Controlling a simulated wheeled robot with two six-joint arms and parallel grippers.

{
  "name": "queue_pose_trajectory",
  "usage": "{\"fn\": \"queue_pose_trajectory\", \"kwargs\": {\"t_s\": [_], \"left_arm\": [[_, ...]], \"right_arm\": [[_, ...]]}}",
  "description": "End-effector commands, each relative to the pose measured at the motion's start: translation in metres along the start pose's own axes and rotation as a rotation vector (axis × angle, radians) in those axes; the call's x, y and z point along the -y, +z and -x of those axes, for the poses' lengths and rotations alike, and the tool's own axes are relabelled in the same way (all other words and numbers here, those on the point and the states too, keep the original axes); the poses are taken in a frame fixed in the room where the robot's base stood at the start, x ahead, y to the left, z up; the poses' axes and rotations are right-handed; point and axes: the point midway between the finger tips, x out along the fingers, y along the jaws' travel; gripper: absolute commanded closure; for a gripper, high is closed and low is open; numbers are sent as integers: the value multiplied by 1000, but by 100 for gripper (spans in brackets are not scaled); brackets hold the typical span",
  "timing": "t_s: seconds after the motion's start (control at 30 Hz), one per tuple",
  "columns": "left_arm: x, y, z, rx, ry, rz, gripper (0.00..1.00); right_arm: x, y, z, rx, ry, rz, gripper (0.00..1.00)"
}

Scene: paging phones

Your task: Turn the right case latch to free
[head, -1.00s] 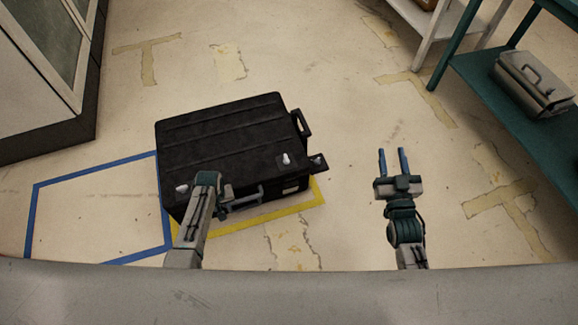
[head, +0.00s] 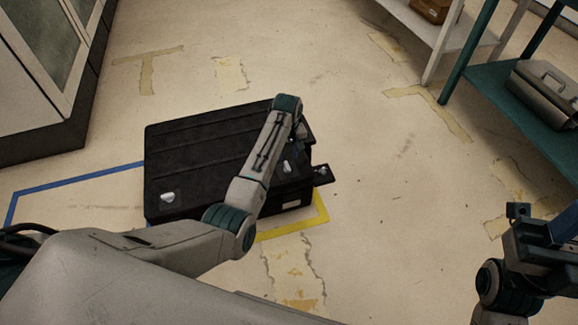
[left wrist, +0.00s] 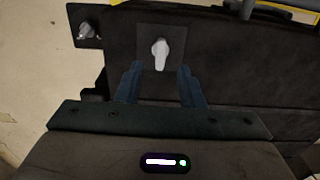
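A black case (head: 205,160) lies on the floor. Its right latch, a silver knob (head: 287,167), is on the top near the front right. It also shows in the left wrist view (left wrist: 160,50) on a dark square plate, pointing up and down the picture. A left latch knob (head: 168,197) is at the front left. My left arm reaches over the case. My left gripper (left wrist: 158,68) is open, its two fingertips just short of the right latch, one to each side; the head view mostly hides it. My right gripper (head: 545,228) is at the right edge, partly cut off.
A tab with another silver knob (head: 322,174) juts from the case's right side. Yellow tape (head: 318,215) and blue tape (head: 80,178) mark the floor. A teal shelf (head: 510,90) with a grey box stands at right, a cabinet (head: 50,60) at left. Floor between is clear.

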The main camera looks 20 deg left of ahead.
Motion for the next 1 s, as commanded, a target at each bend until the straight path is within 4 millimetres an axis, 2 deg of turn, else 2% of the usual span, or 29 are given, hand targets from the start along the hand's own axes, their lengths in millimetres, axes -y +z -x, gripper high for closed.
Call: {"fn": "queue_pose_trajectory", "kwargs": {"t_s": [0.03, 0.1, 0.3, 0.67, 0.83, 0.87, 1.0], "left_arm": [[0, 0, -14, 1, -1, 0, 65], [0, 0, -26, 1, -1, 0, 65], [0, 0, -46, 0, 0, 0, 65], [0, 0, -50, -1, 1, 0, 65], [0, 0, -50, -1, 0, -1, 97], [0, 0, -50, -1, 0, 0, 100], [0, 0, -50, -1, 0, -1, 100]], "right_arm": [[0, 0, 5, -10, 3, 1, 64], [0, -1, 6, -20, 7, 1, 64], [0, 0, 11, -26, 16, 9, 64], [0, 0, 10, -29, 22, 12, 64], [0, 0, 10, -29, 21, 11, 64], [0, 0, 10, -29, 21, 11, 64], [0, 0, 10, -28, 21, 11, 64]]}}
